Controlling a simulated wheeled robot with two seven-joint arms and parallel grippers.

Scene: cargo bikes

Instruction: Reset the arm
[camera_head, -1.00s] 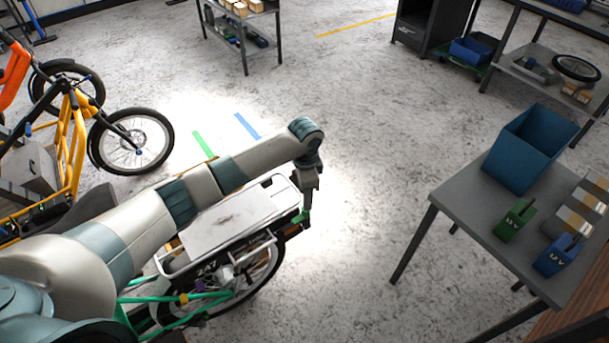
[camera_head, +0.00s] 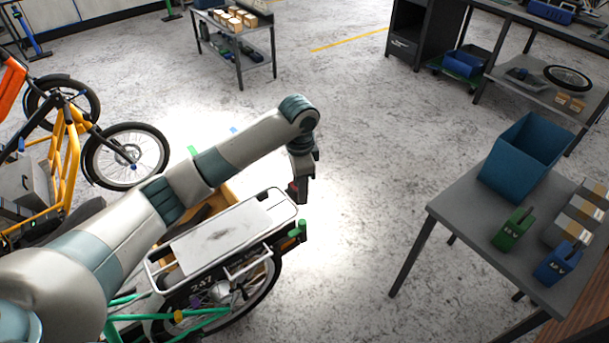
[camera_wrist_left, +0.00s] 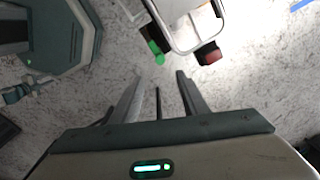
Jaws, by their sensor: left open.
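My left arm reaches in from the left over the green cargo bike's rear rack (camera_head: 215,240). My left gripper (camera_head: 298,192) hangs down by the rack's far end, partly hidden by its own wrist. In the left wrist view its two fingers (camera_wrist_left: 158,92) are apart with nothing between them. The rack (camera_wrist_left: 183,45), a green piece (camera_wrist_left: 157,52) and a dark red block (camera_wrist_left: 208,54) show beyond the fingertips. The green piece (camera_head: 302,229) is at the rack's end in the head view. My right gripper is not in view.
A grey table (camera_head: 455,205) at the right holds a blue bin (camera_head: 525,155), a green box (camera_head: 513,230) and a blue box (camera_head: 558,264). An orange-yellow bike (camera_head: 66,150) stands at the left. The floor between rack and table is clear.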

